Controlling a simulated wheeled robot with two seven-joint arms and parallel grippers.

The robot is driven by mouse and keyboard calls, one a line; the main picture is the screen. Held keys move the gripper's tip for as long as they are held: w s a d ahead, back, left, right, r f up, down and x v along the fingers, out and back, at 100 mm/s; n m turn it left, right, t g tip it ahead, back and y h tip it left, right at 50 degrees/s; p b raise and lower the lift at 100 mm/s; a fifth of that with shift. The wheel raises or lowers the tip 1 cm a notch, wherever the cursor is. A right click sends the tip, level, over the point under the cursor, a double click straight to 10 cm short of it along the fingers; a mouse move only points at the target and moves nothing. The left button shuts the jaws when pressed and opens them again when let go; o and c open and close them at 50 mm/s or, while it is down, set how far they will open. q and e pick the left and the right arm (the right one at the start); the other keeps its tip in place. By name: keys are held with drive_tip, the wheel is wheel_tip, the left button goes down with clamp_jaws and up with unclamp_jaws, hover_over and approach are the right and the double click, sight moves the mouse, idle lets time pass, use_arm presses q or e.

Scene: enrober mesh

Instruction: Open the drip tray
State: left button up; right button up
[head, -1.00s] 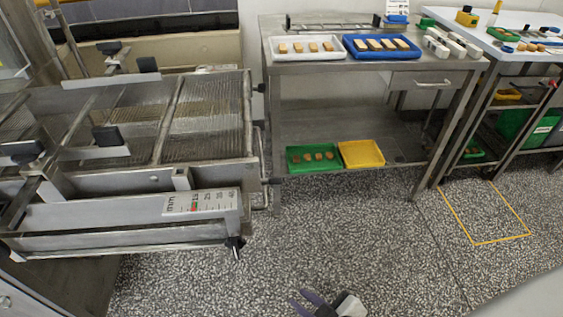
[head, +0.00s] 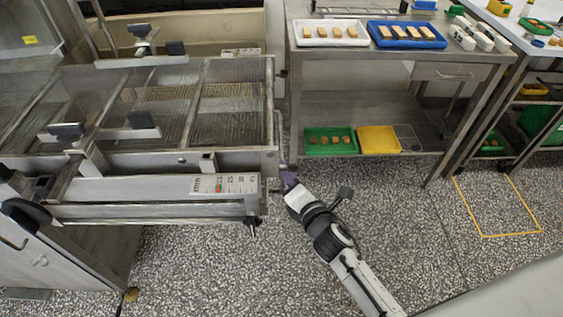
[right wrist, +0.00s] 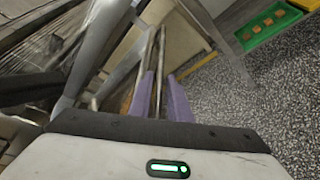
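The enrober (head: 180,160) fills the left of the head view, with its wire mesh (head: 230,110) on top. A long shallow metal tray, seemingly the drip tray (head: 150,212), lies low along its front; I cannot tell how far it is out. A metal bar handle (head: 282,150) stands at the machine's right end. My right gripper (head: 288,180) is at this end, just below the handle. In the right wrist view its purple fingers (right wrist: 160,80) are apart, with a thin metal bar (right wrist: 161,50) running between them. Contact is not clear. My left gripper is not in view.
A steel table (head: 400,70) at the back holds a white tray (head: 330,42) and a blue tray (head: 432,42). Its lower shelf holds a green tray (head: 312,152) and a yellow tray (head: 378,148). The speckled floor (head: 400,215) right of the enrober is clear.

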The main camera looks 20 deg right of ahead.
drive_tip(key=shift+x, duration=2.2)
clamp_jaws()
